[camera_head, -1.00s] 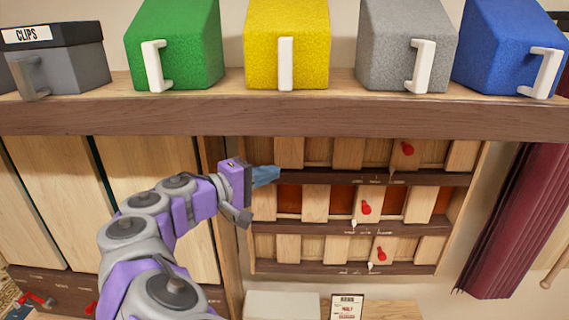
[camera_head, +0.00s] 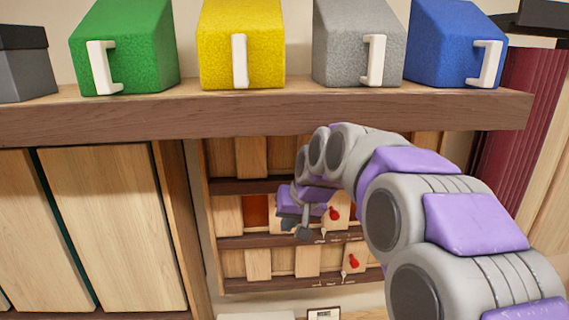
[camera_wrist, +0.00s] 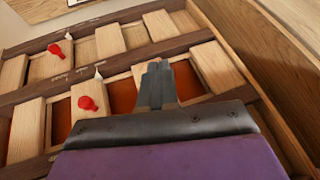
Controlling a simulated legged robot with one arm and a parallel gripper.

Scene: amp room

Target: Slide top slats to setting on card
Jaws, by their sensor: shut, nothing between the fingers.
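The slatted panel has three rows of pale wooden slats on dark rails. In the head view the top row (camera_head: 251,158) is partly covered by my arm, and its red knob is hidden. The middle row's red knob (camera_head: 333,213) and the bottom row's red knob (camera_head: 353,261) show. The card (camera_head: 323,314) is cut off at the bottom edge, its text unreadable.
A thick wooden shelf (camera_head: 260,116) overhangs the panel, carrying green, yellow, grey and blue boxes. Tall wooden boards (camera_head: 115,225) stand at the left. Dark red folds (camera_head: 520,110) hang at the right.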

